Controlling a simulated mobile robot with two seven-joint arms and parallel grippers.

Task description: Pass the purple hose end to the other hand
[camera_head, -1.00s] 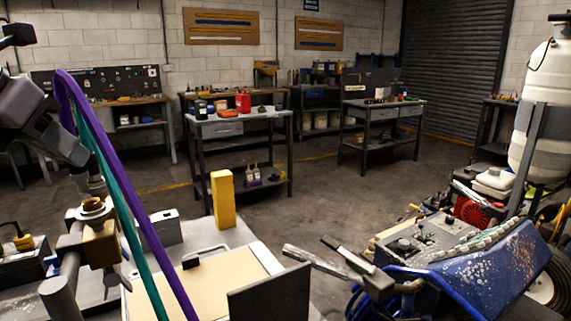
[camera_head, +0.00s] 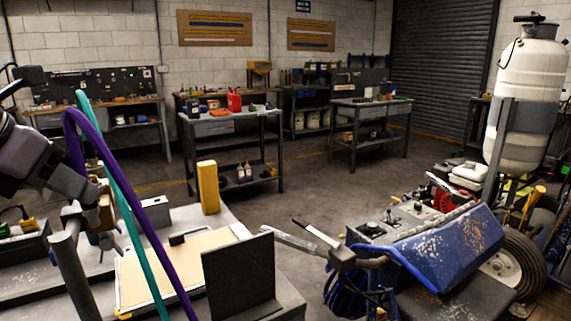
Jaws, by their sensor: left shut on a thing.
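The purple hose (camera_head: 142,222) arches up at the left and runs down to the lower middle edge. Its top bend is beside my left gripper (camera_head: 80,188), whose arm comes in from the left. The gripper is shut on the purple hose near its end; the end itself is hard to make out among the fingers and fittings. A teal hose (camera_head: 128,205) runs close beside the purple one and crosses it. My right gripper is not in view.
A bench top with a tan board (camera_head: 150,280), a yellow block (camera_head: 208,187) and a dark upright panel (camera_head: 241,277) lies under the hoses. The blue line striper (camera_head: 440,250) stands at right, with a white tank (camera_head: 525,85) behind it. Open floor lies beyond.

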